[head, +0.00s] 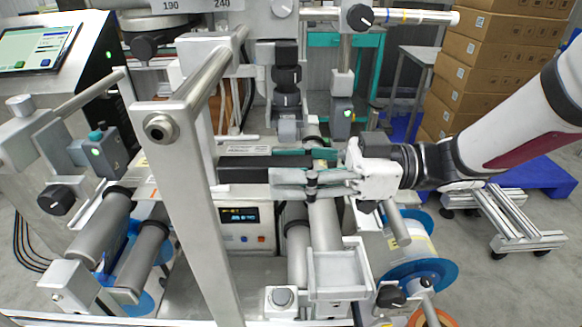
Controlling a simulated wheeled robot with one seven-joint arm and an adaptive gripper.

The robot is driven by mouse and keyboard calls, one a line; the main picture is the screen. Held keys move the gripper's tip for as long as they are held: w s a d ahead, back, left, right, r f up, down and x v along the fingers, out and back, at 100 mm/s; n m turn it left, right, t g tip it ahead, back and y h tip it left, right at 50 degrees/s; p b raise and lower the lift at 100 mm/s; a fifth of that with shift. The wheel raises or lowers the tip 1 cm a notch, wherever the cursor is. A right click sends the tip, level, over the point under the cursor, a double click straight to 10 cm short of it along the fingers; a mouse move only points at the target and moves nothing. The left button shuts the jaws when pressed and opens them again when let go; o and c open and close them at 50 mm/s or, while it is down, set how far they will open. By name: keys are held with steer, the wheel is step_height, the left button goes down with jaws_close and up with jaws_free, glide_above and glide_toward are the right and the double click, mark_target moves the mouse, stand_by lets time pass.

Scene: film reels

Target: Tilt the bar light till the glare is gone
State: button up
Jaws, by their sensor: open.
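A dark bar (245,172), which looks like the bar light, lies level across the machine near the middle of the head view. Its right end is partly hidden behind my gripper (284,180). My gripper reaches in from the right, its pale grey fingers pointing left at the bar's right part. The jaws are open. I cannot tell whether a finger touches the bar or whether the bar lies between the fingers. A small lit display (239,214) sits below the bar. I cannot make out a distinct glare patch or the bar's exact tilt.
A thick metal frame post (185,200) stands close in front, left of the bar. Rollers (325,235) and a blue-flanged reel (415,275) are below and right of my gripper. A control screen (38,47) is at left. Stacked cartons (480,70) stand behind at right.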

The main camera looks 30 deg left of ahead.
jaws_close()
steer(key=shift+n, duration=0.3)
steer(key=shift+s+n+b, duration=0.1)
steer(key=shift+n+b, duration=0.75)
steer(key=shift+n, duration=1.95)
jaws_free()
